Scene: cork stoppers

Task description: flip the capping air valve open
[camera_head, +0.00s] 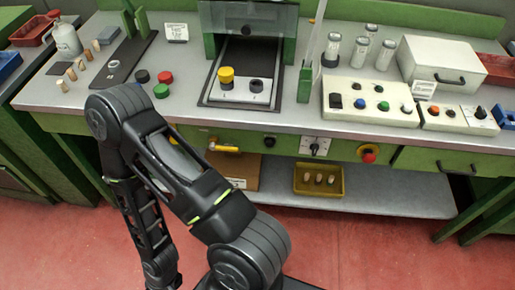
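A yellow-handled lever valve (225,148) sits on the green front panel below the bench top, just right of my arm. Its handle lies about level and points right; I cannot read a label to confirm that it is the capping air valve. A white plate with a black rotary knob (315,147) is further right on the same panel. One black arm of mine crosses the lower left, bends at the bench edge and runs down out of the picture. Its gripper does not show, and neither does my other arm.
A black knob (269,142) and a red button on yellow (368,154) flank the plate. A capping station (245,92) and a control box (369,104) stand on the bench. A yellow tray (318,192) with corks sits on the lower shelf. Red floor in front is clear.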

